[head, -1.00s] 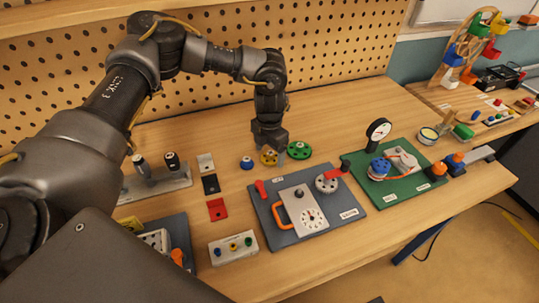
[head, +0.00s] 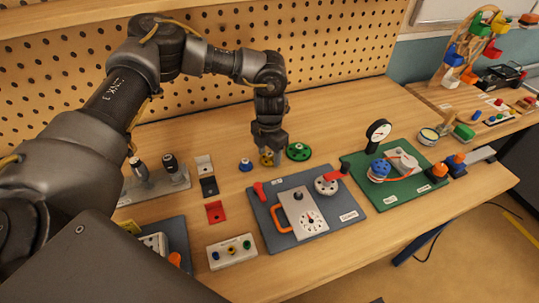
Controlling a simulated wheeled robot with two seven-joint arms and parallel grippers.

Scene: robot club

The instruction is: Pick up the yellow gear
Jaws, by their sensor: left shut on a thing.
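The yellow gear (head: 265,159) is on the wooden table near the pegboard, mostly hidden behind the fingers of my left gripper (head: 270,153). That gripper points down from above and is shut on the gear. Whether the gear touches the table cannot be told. A green gear (head: 298,151) lies just to the right, and a small blue gear (head: 246,165) lies to the left. My right gripper is not in view.
A grey board (head: 345,218) with an orange handle and a dial lies in front of the gears. A green board (head: 408,190) with a gauge (head: 378,130) is to the right. Black, white and red blocks (head: 215,211) lie at left.

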